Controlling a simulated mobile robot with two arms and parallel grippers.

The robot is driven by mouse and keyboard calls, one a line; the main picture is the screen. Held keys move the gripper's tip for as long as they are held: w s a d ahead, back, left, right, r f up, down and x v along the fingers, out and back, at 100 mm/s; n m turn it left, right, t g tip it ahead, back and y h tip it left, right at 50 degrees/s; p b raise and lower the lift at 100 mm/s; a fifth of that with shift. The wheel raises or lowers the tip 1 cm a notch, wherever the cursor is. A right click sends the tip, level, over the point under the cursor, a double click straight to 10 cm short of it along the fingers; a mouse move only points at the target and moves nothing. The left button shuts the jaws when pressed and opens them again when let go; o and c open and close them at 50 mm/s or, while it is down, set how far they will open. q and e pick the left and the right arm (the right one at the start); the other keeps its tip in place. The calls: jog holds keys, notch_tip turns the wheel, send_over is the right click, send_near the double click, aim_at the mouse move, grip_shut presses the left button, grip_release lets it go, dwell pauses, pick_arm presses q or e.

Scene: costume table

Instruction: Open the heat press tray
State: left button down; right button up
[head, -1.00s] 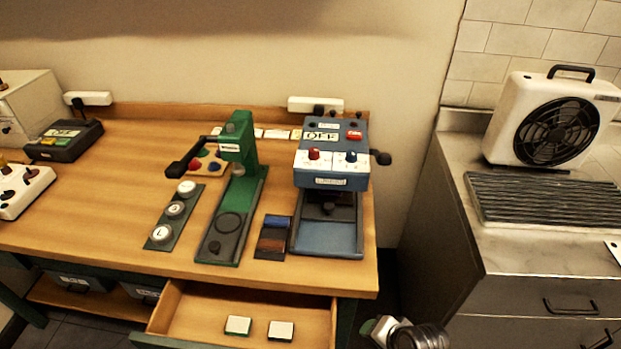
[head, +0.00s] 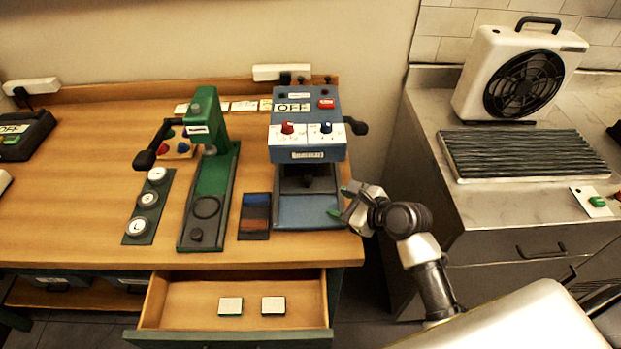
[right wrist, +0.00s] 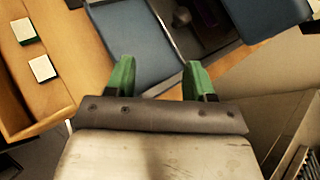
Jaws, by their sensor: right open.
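The heat press (head: 306,138) is a blue machine with an OFF display, a red and a blue knob, and a dark side handle (head: 356,126). Its flat blue tray (head: 305,212) lies at the bottom front, below the raised upper body. A small dark knob shows on the tray's rear part. My right gripper (head: 338,203) is at the tray's front right corner, open and empty. In the right wrist view its green fingers (right wrist: 160,76) are spread, with the tray (right wrist: 138,42) just beyond them. I cannot tell whether they touch it. My left gripper is out of view.
A green hand press (head: 208,180) and a brown and blue block (head: 254,216) stand left of the heat press. An open drawer (head: 185,312) with two white-topped pieces sticks out below. A metal counter (head: 480,205) with a fan stands right, across a gap.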

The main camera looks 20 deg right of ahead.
aim_at(309, 179)
jog(key=w+m, duration=0.1)
jog(key=m, duration=0.1)
jog(key=w+d+r+m+t, duration=0.1)
jog(key=shift+w+r+m, duration=0.15)
jog(key=shift+w+m, duration=0.15)
jog(key=shift+m, duration=0.1)
jog(key=x, duration=1)
jog(key=shift+w+a, duration=0.2)
jog(key=shift+w, duration=0.05)
jog(key=shift+c, duration=0.5)
grip_shut()
